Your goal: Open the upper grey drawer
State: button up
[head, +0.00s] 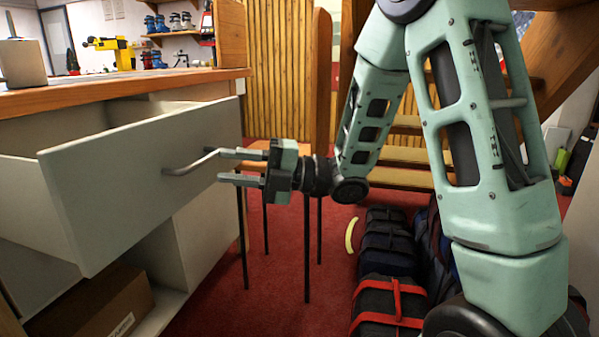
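The upper grey drawer (120,165) stands pulled out of the bench cabinet, with its inside partly visible behind the front panel. Its bent metal handle (187,165) sticks out from the front, and its right end meets or passes behind the upper finger in the picture. My gripper (230,166) is at the right end of the handle. Its two fingers are apart, one above the other, with a visible gap between them. I cannot tell whether the upper finger touches the handle.
Below the drawer, a cardboard box (95,305) sits in an open compartment. The wooden benchtop (120,88) is above. A stool with thin dark legs (307,250) stands behind my gripper. Dark bags (388,250) lie on the red carpet (275,300) at right, beside a yellow curved object (351,236).

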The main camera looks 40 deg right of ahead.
jog(key=v, duration=1.3)
jog(key=shift+p, duration=0.3)
jog(key=shift+w, duration=0.1)
jog(key=w+a+f+m+h, duration=0.7)
jog(key=w+a+m+h, duration=0.2)
jog(key=a+m+h, duration=0.3)
jog(key=s+a+f+m+g+h, duration=0.1)
jog(key=s+a+m+g+h, duration=0.2)
jog(key=s, duration=0.6)
jog(key=s+a+f+m+g, duration=0.2)
jog(key=s+a+m+g, duration=0.15)
jog(key=s, duration=0.55)
jog(key=s+a+f+m+g+h, duration=0.1)
jog(key=s+a+m+g+h, duration=0.2)
jog(key=s, duration=0.6)
notch_tip(320, 180, up, 35)
jog(key=m+y+p, duration=0.1)
jog(key=p, duration=3.4)
jog(key=shift+d+f+g, duration=0.15)
jog(key=shift+d+g, duration=0.05)
jog(key=shift+g, duration=0.25)
